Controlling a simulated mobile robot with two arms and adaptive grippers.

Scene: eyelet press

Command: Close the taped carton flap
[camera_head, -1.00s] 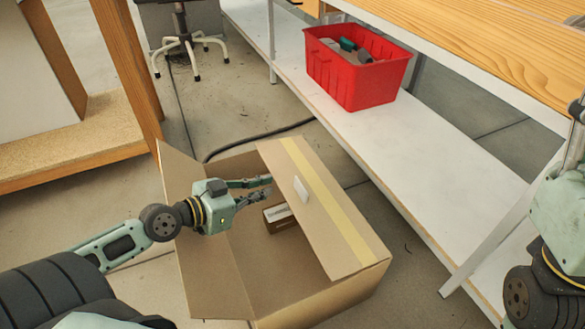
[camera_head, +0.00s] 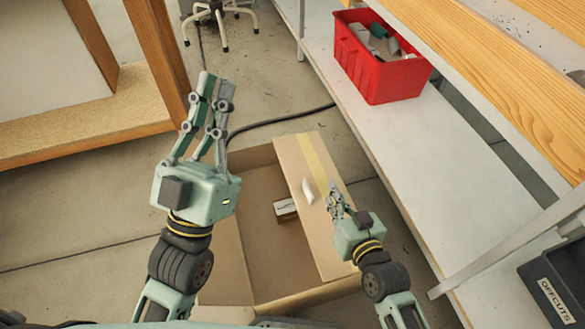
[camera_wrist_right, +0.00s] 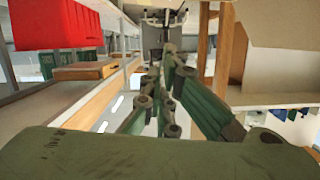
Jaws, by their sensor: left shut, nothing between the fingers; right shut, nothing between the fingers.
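The open cardboard carton (camera_head: 222,262) stands on the floor in the middle of the head view. Its right flap, with a yellow tape strip (camera_head: 318,160), slants over the right part of the opening. A small white tab (camera_head: 308,192) sits on this flap. My right gripper (camera_head: 336,188) is shut and empty over the flap, just right of the tab; I cannot tell whether it touches. My left gripper (camera_head: 214,90) is shut and empty, its fingers pointing up the picture, and its arm hides the carton's left side. My right fingers (camera_wrist_right: 158,90) also show in the right wrist view.
A small box (camera_head: 285,208) lies inside the carton. A red bin (camera_head: 378,75) with several items stands on the white shelf (camera_head: 440,150) at right. A dark bin labelled OFFCUTS (camera_head: 555,285) is at lower right. A cable (camera_head: 280,118) crosses the floor behind.

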